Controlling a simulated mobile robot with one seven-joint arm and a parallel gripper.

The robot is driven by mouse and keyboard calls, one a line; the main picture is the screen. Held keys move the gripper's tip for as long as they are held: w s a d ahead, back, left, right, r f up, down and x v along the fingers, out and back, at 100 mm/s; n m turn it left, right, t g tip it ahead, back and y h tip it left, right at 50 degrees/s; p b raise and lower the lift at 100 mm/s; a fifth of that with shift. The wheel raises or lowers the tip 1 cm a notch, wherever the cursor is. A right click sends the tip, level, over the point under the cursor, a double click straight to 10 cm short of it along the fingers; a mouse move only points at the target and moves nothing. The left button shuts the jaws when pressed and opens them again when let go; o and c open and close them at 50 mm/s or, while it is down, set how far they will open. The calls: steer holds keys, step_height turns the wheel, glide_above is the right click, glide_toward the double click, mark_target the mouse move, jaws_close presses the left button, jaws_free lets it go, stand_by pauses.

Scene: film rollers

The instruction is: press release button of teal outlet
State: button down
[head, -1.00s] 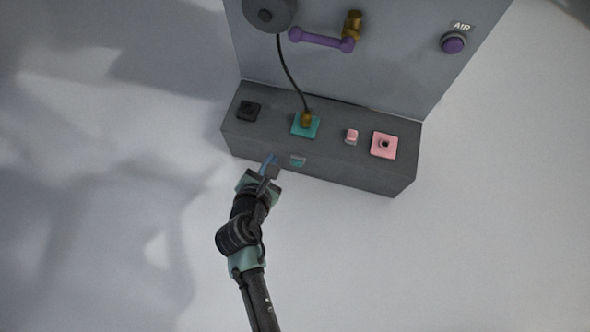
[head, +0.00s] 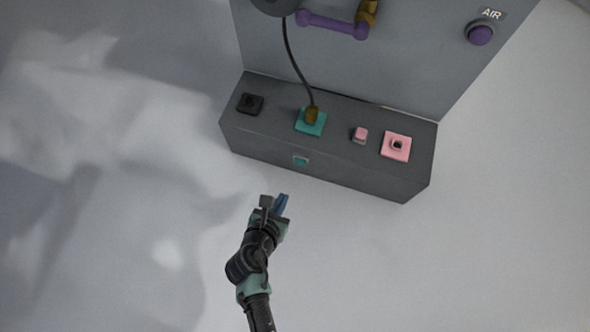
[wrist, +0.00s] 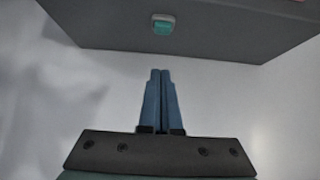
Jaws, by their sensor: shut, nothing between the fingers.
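The teal outlet (head: 311,121) sits on top of the long grey box, with a brass plug (head: 312,114) and black cable standing in it. A teal button (head: 301,160) in a pale frame is on the box's front face below the outlet. It also shows in the wrist view (wrist: 163,25), near the top centre. My gripper (head: 276,199) is in front of the box, apart from it, below and left of the button in the head view. In the wrist view its blue fingers (wrist: 160,72) are shut together, empty, and point toward the box below the button.
The grey box (head: 330,167) also carries a black outlet (head: 250,103), a pink button (head: 360,135) and a pink outlet (head: 396,146). A back panel (head: 410,75) holds a purple lever (head: 333,25) and a purple AIR button (head: 480,35). The floor in front is clear.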

mark_target(298, 165)
steer(key=w+r+b+x, duration=0.1)
steer(key=r+b+x, duration=0.1)
steer(key=b+x, duration=0.7)
steer(key=x, duration=0.3)
steer(key=shift+w+d, duration=0.25)
steer(key=shift+w, duration=0.15)
